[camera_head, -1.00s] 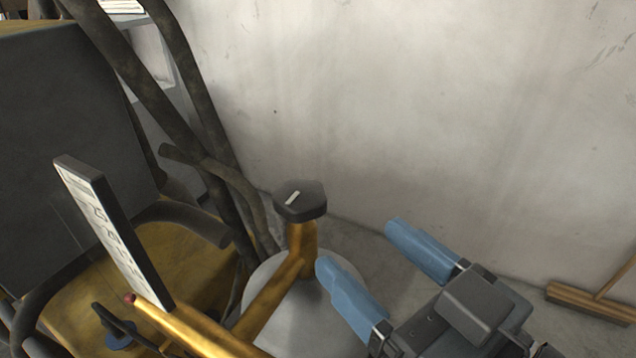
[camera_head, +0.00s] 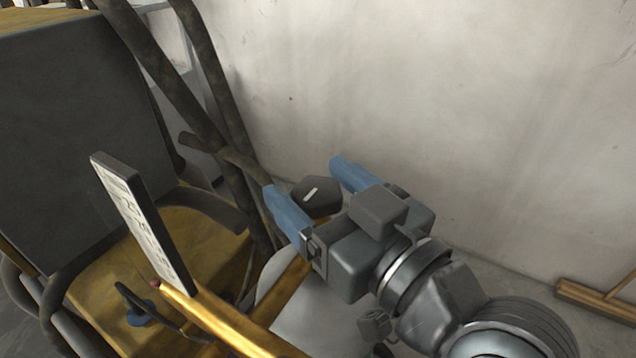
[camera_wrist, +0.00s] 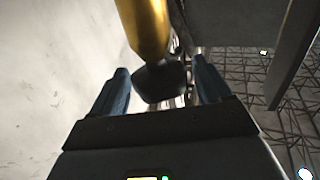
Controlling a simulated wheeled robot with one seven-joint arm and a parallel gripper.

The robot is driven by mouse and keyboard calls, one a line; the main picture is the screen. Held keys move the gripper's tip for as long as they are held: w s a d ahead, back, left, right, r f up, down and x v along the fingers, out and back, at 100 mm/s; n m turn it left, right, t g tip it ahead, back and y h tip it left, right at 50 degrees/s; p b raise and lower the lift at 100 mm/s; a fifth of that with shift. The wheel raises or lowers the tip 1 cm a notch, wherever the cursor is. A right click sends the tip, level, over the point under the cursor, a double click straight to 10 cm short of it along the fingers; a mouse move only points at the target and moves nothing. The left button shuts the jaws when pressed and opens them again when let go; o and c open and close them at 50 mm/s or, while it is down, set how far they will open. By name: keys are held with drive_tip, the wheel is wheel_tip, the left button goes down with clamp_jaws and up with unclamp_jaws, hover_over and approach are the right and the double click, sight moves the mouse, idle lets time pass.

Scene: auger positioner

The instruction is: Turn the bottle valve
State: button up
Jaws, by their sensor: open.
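The bottle valve is a dark, many-sided knob (camera_head: 316,196) with a white mark on top, on a gold pipe (camera_head: 290,300) above a pale grey rounded bottle (camera_head: 312,325). My gripper (camera_head: 308,182) has blue fingers spread apart in the head view, with the knob between or just beyond them. In the wrist view the knob (camera_wrist: 160,82) lies between the two fingers (camera_wrist: 162,82) with a gap on each side, and the gold pipe (camera_wrist: 143,25) rises from it in the picture. My gripper is open and holds nothing.
Dark hoses (camera_head: 165,100) run behind. A bare wall (camera_head: 430,110) lies beyond, with a broom (camera_head: 600,298) at right.

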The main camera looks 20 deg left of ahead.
drive_tip(key=shift+r, duration=0.1)
drive_tip(key=c, duration=1)
drive_tip(key=shift+o, duration=0.2)
